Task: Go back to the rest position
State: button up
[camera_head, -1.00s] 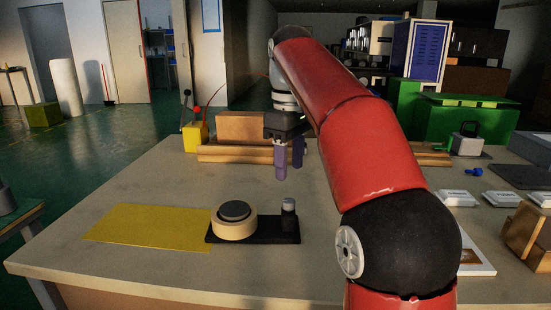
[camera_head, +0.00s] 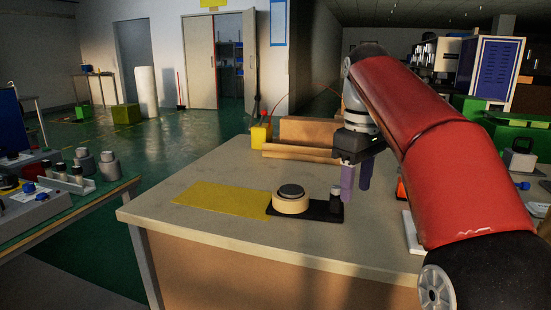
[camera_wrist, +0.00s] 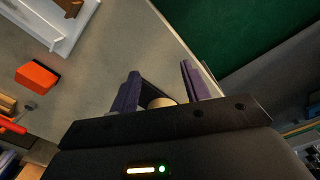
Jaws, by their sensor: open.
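My gripper (camera_head: 356,182) hangs with its purple fingers pointing down over the grey bench (camera_head: 228,233). The fingers are apart with nothing between them. In the head view they are close to a small dark cylinder (camera_head: 336,200) on the right end of a black base plate (camera_head: 318,211); I cannot tell the exact gap. A cream ring with a dark disc (camera_head: 291,201) sits on the same plate. In the wrist view the two fingers (camera_wrist: 160,76) are spread, and part of a cream round thing (camera_wrist: 161,102) shows beyond them.
A yellow sheet (camera_head: 222,200) lies left of the plate. Wooden blocks (camera_head: 308,131) and a yellow box (camera_head: 261,136) stand at the bench's back edge. An orange-red item (camera_wrist: 37,77) lies on the bench. A second table (camera_head: 70,212) stands left, across open green floor (camera_head: 190,150).

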jog(key=s+f+m+t, duration=0.5)
jog(key=s+f+m, duration=0.3)
jog(key=s+f, duration=1.2)
jog(key=shift+s, duration=0.65)
